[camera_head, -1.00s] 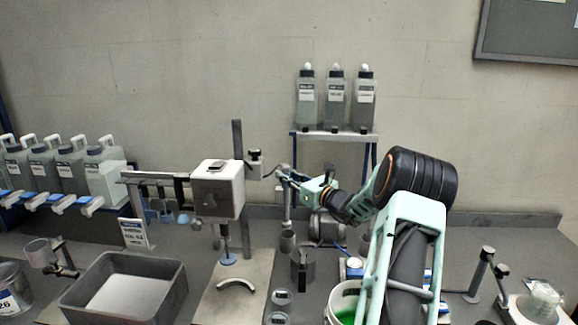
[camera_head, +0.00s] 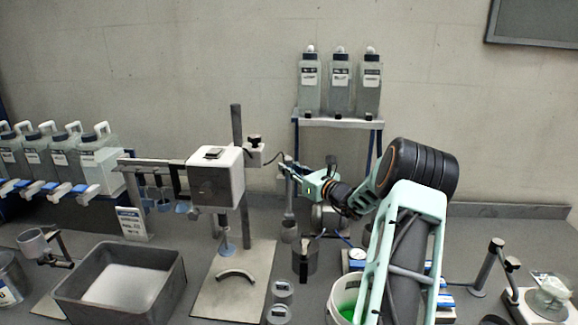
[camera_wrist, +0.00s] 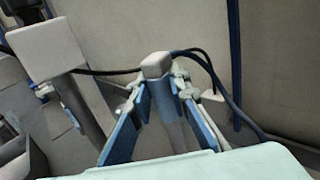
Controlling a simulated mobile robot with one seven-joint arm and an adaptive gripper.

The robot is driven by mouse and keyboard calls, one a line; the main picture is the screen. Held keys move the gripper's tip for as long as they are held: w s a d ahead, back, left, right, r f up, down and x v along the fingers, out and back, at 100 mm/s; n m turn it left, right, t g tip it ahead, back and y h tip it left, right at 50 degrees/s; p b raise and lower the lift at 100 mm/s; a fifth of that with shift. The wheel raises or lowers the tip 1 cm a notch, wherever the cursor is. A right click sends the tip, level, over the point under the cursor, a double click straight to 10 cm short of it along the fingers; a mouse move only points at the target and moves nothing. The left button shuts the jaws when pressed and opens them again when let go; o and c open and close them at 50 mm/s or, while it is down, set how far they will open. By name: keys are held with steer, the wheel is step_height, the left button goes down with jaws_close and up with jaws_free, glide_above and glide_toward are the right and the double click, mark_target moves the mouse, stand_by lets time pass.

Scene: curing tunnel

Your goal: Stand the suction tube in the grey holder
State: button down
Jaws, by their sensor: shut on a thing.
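The suction tube (camera_head: 289,200) is a pale grey, upright tube with a wider lower end. My gripper (camera_head: 289,170) is shut on its upper part at the middle of the bench. In the wrist view the tube (camera_wrist: 170,112) stands between the blue-padded fingers of my gripper (camera_wrist: 158,90), its blocky grey head above them. A small grey cup-like holder (camera_head: 289,233) shows directly below the tube's lower end. I cannot tell whether the tube is inside it or above it. A darker grey, notched container (camera_head: 305,262) stands just in front and to the right.
A mixer with a boxy head (camera_head: 215,180) stands close on the left. A grey bin (camera_head: 165,290) is farther left. A rack (camera_head: 338,122) with bottles stands behind. A white bucket with green contents (camera_head: 345,300) and two small lidded jars are in front.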

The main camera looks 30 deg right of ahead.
mark_target(290, 193)
steer(key=shift+f+b, duration=3.05)
steer(key=shift+f, duration=0.95)
steer(key=shift+f+b, duration=0.5)
steer(key=shift+f, duration=0.1)
steer(key=c, duration=1.7)
jaws_free()
steer(key=shift+c, duration=0.2)
steer(key=shift+o, duration=0.4)
steer(key=o, duration=0.6)
steer(key=shift+c, duration=0.2)
